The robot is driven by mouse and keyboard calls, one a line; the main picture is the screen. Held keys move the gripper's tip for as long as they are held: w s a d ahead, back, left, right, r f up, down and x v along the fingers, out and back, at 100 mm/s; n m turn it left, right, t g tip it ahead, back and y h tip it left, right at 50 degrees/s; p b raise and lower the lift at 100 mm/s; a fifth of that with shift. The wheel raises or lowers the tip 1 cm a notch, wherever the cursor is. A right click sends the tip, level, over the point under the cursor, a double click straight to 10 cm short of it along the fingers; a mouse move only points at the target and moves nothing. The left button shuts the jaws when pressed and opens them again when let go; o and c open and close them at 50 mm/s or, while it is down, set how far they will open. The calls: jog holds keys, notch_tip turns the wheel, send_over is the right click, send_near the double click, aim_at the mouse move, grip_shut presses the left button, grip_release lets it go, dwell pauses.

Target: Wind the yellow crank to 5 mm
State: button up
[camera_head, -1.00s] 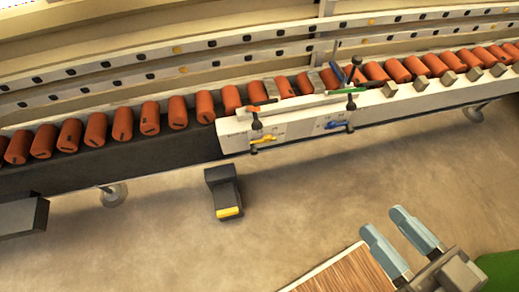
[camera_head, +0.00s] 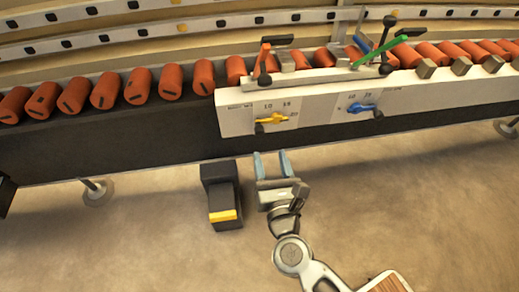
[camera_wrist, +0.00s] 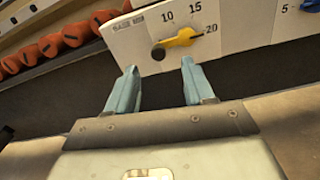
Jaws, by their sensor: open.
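The yellow crank (camera_head: 272,118) is on the white panel (camera_head: 235,121) of the conveyor, with a dark knob at its left end. In the wrist view the yellow crank (camera_wrist: 181,38) lies below the dial marks 10 and 15, with its yellow tip pointing right toward 20 and the knob at lower left. Its exact reading is unclear. My gripper (camera_head: 270,158) is open and empty, below the crank and apart from it. In the wrist view my gripper's fingers (camera_wrist: 158,82) point up toward the panel, with the knob showing between and beyond them.
A blue crank (camera_head: 362,108) is on the same panel to the right. Orange and green levers (camera_head: 380,50) stand above the panel. Orange cylinders (camera_head: 137,85) line the conveyor. A black box with a yellow pedal (camera_head: 222,216) stands on the floor just left of my gripper.

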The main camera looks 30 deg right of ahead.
aim_at(260, 134)
jog(key=shift+m, duration=0.9)
jog(key=x, duration=0.6)
jog(key=f+x, duration=0.1)
jog(key=x, duration=0.2)
jog(key=shift+w+a+f+b, duration=0.15)
jog(key=shift+w+a+b, duration=0.05)
jog(key=shift+a+b, duration=0.15)
grip_shut()
